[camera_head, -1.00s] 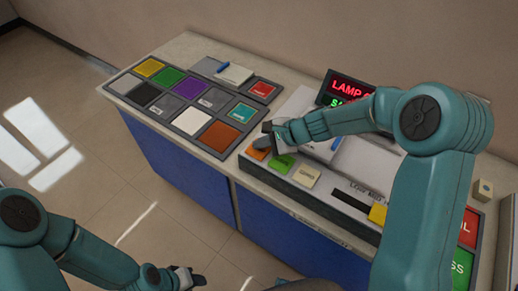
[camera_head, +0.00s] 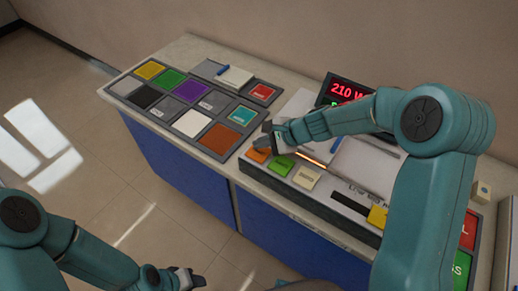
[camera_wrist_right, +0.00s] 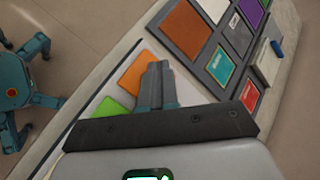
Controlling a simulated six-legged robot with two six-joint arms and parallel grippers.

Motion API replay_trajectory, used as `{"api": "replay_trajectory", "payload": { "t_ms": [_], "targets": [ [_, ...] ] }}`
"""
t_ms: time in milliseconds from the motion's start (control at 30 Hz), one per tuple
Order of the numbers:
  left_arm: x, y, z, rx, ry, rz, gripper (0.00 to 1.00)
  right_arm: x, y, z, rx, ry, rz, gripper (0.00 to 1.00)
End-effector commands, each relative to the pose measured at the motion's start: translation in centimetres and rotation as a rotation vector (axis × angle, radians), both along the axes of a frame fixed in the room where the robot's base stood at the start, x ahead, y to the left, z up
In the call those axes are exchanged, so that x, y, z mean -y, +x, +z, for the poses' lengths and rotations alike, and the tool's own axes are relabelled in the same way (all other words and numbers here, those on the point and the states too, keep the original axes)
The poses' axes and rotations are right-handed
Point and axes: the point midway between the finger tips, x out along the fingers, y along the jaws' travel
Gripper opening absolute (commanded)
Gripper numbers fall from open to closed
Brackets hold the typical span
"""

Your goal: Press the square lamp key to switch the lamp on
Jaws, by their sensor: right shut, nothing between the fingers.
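The console (camera_head: 345,200) carries a row of square keys along its front: an orange key (camera_head: 257,156), a green key (camera_head: 281,166) and a cream key (camera_head: 306,178). Their labels are too small to read, so I cannot tell which is the lamp key. My right gripper (camera_head: 267,140) is shut and empty, just over or beside the orange key; contact is unclear. In the right wrist view the shut fingers (camera_wrist_right: 155,75) overlap the edge of the orange key (camera_wrist_right: 136,72). A strip (camera_head: 312,159) on the console glows orange. My left gripper (camera_head: 188,277) is low at the front, away from the console.
A red and green display (camera_head: 348,90) stands behind the console, reading "210 W". A panel of coloured tiles (camera_head: 192,123) lies to the left, with a notepad and blue pen (camera_head: 234,76) behind. A yellow block (camera_head: 378,215) is at the right.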

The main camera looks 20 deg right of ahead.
Motion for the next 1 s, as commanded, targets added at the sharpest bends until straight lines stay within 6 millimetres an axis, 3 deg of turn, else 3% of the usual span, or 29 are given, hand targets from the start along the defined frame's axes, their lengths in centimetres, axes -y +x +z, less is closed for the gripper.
{"api": "replay_trajectory", "payload": {
  "t_ms": [333, 833, 1000],
  "targets": [
    [0.0, 0.0, 0.3, 0.000, 0.000, 0.000, 0.43, 0.0, 0.0, 0.4, 0.001, 0.000, 0.001, 0.00],
    [0.0, 0.0, 4.8, 0.000, 0.000, 0.000, 0.43, 0.0, 0.0, 5.8, 0.001, 0.000, 0.000, 0.00],
    [0.0, 0.0, 5.0, 0.000, 0.000, 0.000, 0.43, 0.0, 0.0, 6.2, 0.001, 0.000, 0.001, 0.00]
  ]
}}
